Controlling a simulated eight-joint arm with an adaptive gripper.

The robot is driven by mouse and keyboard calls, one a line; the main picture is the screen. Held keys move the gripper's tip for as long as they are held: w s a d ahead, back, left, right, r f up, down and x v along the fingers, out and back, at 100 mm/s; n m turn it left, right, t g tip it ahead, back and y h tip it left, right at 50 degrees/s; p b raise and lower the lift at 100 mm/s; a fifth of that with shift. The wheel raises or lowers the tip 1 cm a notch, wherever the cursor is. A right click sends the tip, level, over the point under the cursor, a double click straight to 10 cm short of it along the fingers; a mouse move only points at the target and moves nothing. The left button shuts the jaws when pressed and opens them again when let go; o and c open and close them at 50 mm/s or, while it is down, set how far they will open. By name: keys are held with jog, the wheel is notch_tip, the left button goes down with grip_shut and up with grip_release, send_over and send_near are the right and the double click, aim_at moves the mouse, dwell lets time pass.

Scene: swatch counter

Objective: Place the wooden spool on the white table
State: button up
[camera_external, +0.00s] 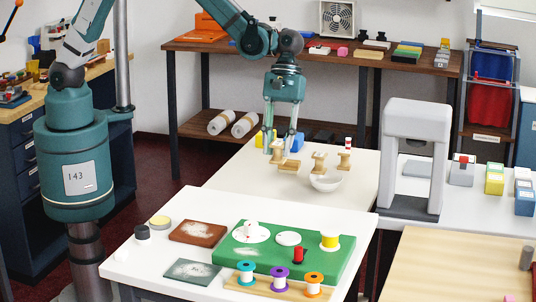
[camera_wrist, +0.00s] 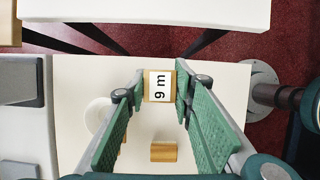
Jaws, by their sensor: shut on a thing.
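My gripper (camera_external: 283,150) is over the far white table (camera_external: 236,172); its fingers are closed on a wooden spool (camera_external: 277,152). In the wrist view, the held spool (camera_wrist: 160,86) shows its end with a white "9 m" label between the green fingers. I cannot tell whether it touches the table. Another wooden piece (camera_external: 289,166) lies on its side just below the gripper, also seen in the wrist view (camera_wrist: 164,152). Two more wooden spools (camera_external: 319,160) (camera_external: 344,160) stand to the right, near a white bowl (camera_external: 326,181).
A grey arch-shaped machine (camera_external: 412,108) stands right of the far table. A dark wooden shelf (camera_external: 200,82) stands behind.

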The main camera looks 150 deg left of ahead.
jog(key=w+d+r+p, duration=0.2)
jog(key=w+d, duration=0.5)
jog(key=d, duration=0.5)
jog(key=w+d+r+p, duration=0.1)
jog(key=w+d+r, duration=0.2)
jog(key=w+d, duration=0.4)
jog(key=d, duration=0.6)
jog(key=shift+w+p, duration=0.2)
jog(key=shift+p, duration=0.15)
send_near(213, 219)
jog(key=shift+w+d+f, duration=0.1)
jog(key=shift+w+d, duration=0.45)
jog(key=shift+w, duration=0.1)
jog(key=shift+f, duration=0.1)
jog(key=shift+f+b, duration=0.3)
jog(key=shift+f, duration=1.45)
jog(key=shift+f, duration=0.1)
jog(key=o, duration=0.4)
jog(key=shift+f, duration=0.1)
jog(key=o, duration=0.5)
